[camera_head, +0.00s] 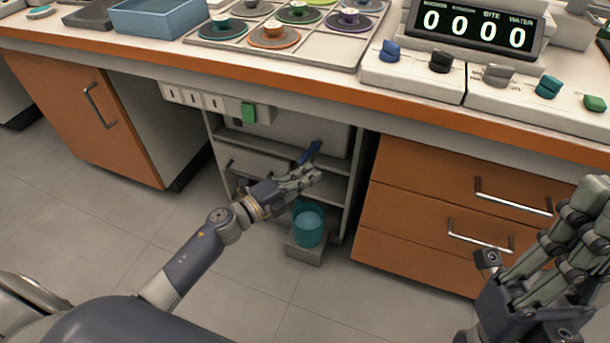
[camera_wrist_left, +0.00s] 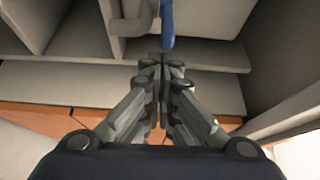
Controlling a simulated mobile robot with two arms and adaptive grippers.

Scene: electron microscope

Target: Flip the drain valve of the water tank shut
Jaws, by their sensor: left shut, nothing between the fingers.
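The drain valve shows as a blue handle (camera_head: 310,152) under the bench, in front of the open grey cabinet. The handle slants up to the right in the head view. In the left wrist view the blue handle (camera_wrist_left: 167,24) lies just beyond the fingertips. My left gripper (camera_head: 314,174) is shut and empty, just below the handle; I cannot tell whether it touches it. It also shows in the left wrist view (camera_wrist_left: 162,62). The water tank cannot be made out clearly. My right gripper (camera_head: 585,200) is at the right edge; its finger opening is unclear.
A teal container (camera_head: 309,226) stands on a grey base (camera_head: 303,252) below my left gripper. Orange drawers (camera_head: 440,215) with bar handles are to the right, and an orange cabinet door (camera_head: 85,115) to the left. The bench's front edge (camera_head: 330,97) overhangs. The floor at front left is clear.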

